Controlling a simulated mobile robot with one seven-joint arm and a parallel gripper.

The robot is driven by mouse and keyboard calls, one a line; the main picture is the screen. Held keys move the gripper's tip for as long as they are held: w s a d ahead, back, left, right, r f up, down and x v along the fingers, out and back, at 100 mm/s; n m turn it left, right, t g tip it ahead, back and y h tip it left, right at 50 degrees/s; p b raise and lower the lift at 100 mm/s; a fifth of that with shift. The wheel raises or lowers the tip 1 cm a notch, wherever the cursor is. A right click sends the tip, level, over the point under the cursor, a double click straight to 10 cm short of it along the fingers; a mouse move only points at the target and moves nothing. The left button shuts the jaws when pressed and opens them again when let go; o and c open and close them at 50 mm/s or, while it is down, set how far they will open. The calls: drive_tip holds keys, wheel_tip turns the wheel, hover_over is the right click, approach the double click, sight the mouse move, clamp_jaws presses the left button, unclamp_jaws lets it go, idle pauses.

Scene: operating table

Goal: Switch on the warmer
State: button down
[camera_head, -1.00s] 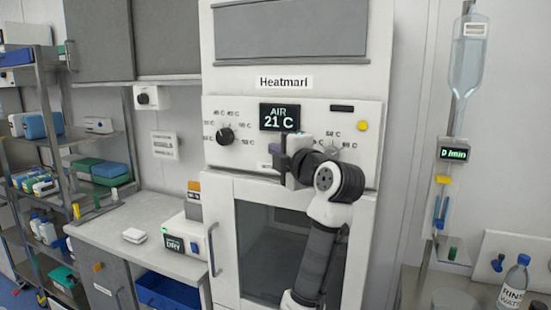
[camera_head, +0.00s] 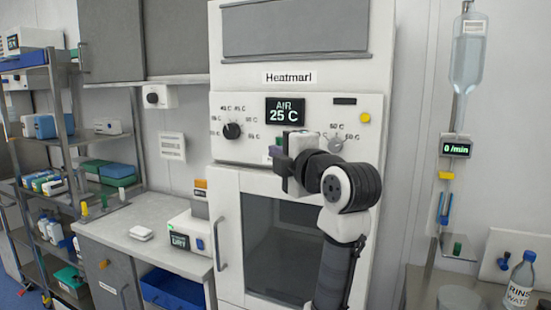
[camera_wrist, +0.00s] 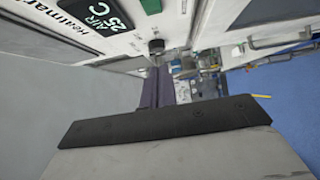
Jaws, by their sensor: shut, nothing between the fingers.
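The warmer is the tall white cabinet labelled Heatmarl (camera_head: 225,180), with a dark glass door (camera_head: 285,250) that is shut. Its display (camera_head: 285,111) is lit and reads AIR 25 C; the display also shows in the wrist view (camera_wrist: 105,15). A black knob (camera_head: 232,131) sits left of the display, a grey knob (camera_head: 336,144) to the right, and a yellow button (camera_head: 365,117) at the far right. My gripper (camera_wrist: 155,88) is shut and empty, in front of the panel's lower edge below the display. It hides part of the panel there.
A counter (camera_head: 125,235) at the left holds a small white device with a DRY display (camera_head: 180,241). The cabinet's door handle (camera_head: 219,243) sticks out at its left. A drip stand (camera_head: 440,200) and a rinse water bottle (camera_head: 519,285) are at the right.

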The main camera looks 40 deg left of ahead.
drive_tip(key=shift+s+d+r+b, duration=0.1)
drive_tip(key=shift+s+d+b, duration=0.15)
drive_tip(key=shift+s+d, duration=0.5)
drive_tip(key=shift+s+d+b, duration=0.25)
drive_tip(key=shift+s+d, duration=0.3)
drive_tip(key=shift+d, duration=0.35)
